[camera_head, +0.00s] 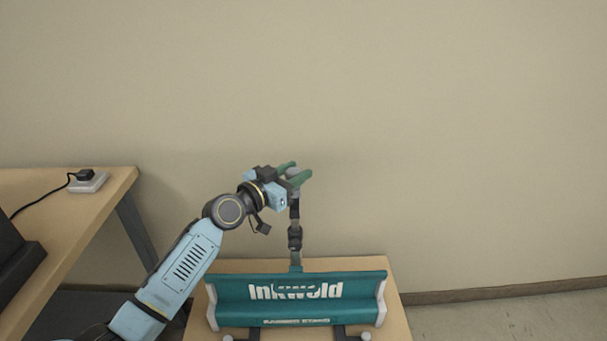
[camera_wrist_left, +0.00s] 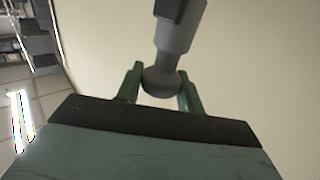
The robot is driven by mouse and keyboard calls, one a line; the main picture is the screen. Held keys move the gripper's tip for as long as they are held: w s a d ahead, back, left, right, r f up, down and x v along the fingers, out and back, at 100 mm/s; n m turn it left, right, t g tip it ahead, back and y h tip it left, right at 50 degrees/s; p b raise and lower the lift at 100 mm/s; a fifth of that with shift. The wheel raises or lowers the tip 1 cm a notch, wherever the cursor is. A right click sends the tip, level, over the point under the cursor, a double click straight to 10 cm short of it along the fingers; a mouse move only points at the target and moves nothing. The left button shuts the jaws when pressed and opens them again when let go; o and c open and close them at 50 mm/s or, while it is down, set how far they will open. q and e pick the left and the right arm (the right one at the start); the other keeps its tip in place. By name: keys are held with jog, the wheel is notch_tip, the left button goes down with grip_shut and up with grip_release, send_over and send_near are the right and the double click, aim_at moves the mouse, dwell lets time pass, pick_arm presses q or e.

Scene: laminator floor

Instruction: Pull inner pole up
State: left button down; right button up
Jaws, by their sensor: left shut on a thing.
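A teal banner stand (camera_head: 296,292) with "InkWold" lettering and light end caps lies across a small wooden table. A thin dark pole (camera_head: 295,237) with a clamp-like collar rises upright from behind its middle. My left gripper (camera_head: 293,175) is at the top of the pole, its green fingers shut on the pole's grey top. In the left wrist view the two green fingers (camera_wrist_left: 161,90) sit on either side of the grey rounded pole end (camera_wrist_left: 160,82). My right gripper is in neither view.
The small wooden table (camera_head: 397,325) holds the stand. A wooden desk (camera_head: 65,215) at the left carries a power strip (camera_head: 88,183) with a cable and a dark device (camera_head: 18,262). A plain beige wall stands behind. The space above and right of the pole is clear.

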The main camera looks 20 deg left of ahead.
pick_arm(q)
notch_tip(320, 180, up, 27)
jog(key=p, duration=2)
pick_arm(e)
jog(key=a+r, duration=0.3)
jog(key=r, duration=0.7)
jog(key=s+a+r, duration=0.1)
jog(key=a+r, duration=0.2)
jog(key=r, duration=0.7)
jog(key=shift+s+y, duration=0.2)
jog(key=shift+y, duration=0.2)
pick_arm(q)
jog(key=shift+a, duration=0.1)
jog(key=c, duration=1.2)
grip_release()
jog(key=shift+r, duration=0.1)
jog(key=shift+o, duration=1.4)
jog(key=shift+f, duration=0.2)
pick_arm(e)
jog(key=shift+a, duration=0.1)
